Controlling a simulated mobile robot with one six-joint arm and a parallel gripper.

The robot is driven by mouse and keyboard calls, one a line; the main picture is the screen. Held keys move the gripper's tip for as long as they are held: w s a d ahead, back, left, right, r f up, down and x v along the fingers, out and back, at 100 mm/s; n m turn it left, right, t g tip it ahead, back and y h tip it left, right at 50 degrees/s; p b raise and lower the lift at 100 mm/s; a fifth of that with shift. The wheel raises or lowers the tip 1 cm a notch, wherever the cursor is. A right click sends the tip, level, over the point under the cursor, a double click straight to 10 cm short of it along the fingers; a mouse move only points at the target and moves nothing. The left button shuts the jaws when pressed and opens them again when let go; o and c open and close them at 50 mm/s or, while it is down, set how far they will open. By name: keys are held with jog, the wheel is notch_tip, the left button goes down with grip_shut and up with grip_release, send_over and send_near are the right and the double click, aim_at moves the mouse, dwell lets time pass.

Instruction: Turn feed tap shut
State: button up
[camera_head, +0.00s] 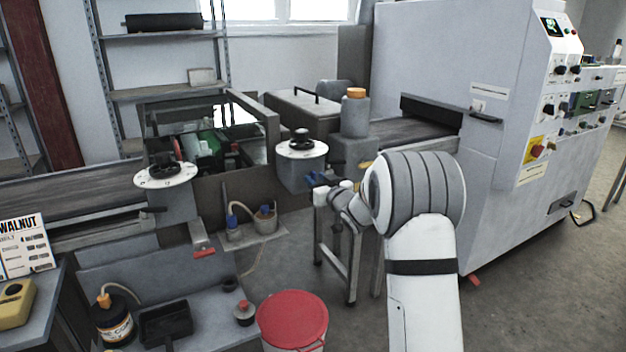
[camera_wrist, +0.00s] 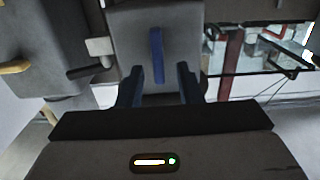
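A blue lever (camera_wrist: 157,55) lies on the face of a grey block (camera_wrist: 133,22) in the wrist view and looks like the feed tap's handle. It points along the picture's vertical. My gripper (camera_wrist: 158,84) is open, with one dark blue finger on each side of the lever's line. The lever's near end sits between or just beyond the fingertips; I see no contact. In the head view my gripper is by the grey housing under the right dial, where blue parts (camera_head: 316,179) show; lever and fingers are hard to tell apart there.
In the wrist view a yellow handle (camera_wrist: 15,67) and a dark lever (camera_wrist: 85,72) stand left of the block. In the head view an orange-capped bottle (camera_head: 355,115) stands behind my arm. A red-lidded bucket (camera_head: 292,320) is on the floor, and a large machine (camera_head: 480,130) is on the right.

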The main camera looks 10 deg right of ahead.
jog(key=shift+w+a, duration=0.15)
jog(key=shift+w, duration=0.3)
jog(key=shift+c, duration=0.3)
grip_shut()
